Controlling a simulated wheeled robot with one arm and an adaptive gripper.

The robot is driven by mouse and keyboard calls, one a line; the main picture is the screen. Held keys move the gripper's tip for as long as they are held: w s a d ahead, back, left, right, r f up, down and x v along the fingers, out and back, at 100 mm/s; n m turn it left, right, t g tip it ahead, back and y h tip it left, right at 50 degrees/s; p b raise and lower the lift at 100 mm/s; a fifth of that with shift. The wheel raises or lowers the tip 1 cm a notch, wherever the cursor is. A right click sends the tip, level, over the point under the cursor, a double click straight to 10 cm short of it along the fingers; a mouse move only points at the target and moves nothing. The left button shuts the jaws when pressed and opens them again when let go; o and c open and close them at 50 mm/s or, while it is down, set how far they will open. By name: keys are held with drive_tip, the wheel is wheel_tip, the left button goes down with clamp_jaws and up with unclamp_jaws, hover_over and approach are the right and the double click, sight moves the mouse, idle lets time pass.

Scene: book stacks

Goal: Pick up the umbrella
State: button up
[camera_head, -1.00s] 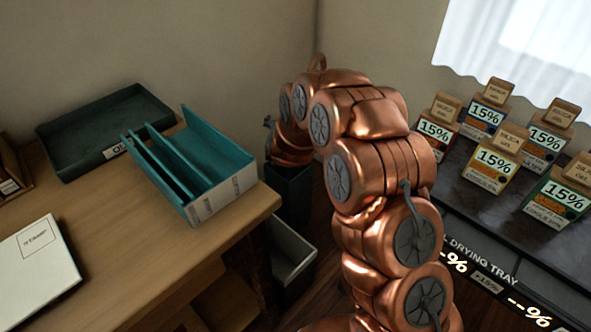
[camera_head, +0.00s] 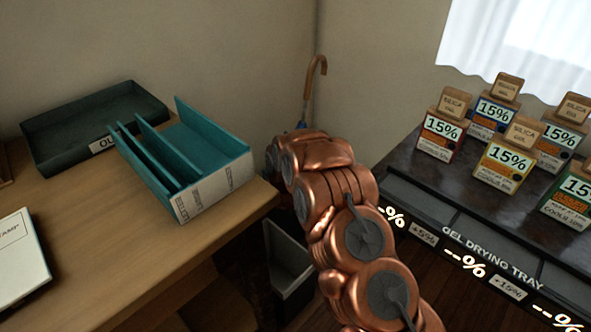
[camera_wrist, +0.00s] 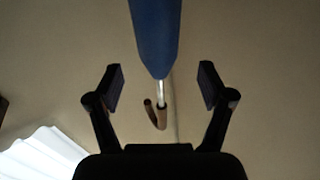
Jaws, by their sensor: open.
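The umbrella has a brown hooked handle (camera_head: 318,68) that rises in the corner behind my arm in the head view. A small blue part shows just above my arm, and the rest is hidden by the arm. In the wrist view the blue folded canopy (camera_wrist: 155,35) comes down from the top edge to a thin metal shaft and the brown hook (camera_wrist: 156,116). My gripper (camera_wrist: 160,86) is open, with one black finger on each side of the shaft. The fingers are apart from the umbrella. In the head view the gripper is hidden by my copper arm.
A wooden desk (camera_head: 95,245) on the left holds a teal divided file holder (camera_head: 215,160) and a dark tray (camera_head: 60,145). A grey bin (camera_head: 290,262) stands beside the desk. A dark drying tray unit (camera_head: 400,170) with several silica gel boxes is on the right.

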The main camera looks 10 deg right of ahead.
drive_tip(key=b+x, duration=0.1)
drive_tip(key=x, duration=0.4)
drive_tip(key=shift+d+r, duration=0.1)
drive_tip(key=shift+d, duration=0.05)
clamp_jaws()
idle(0.7)
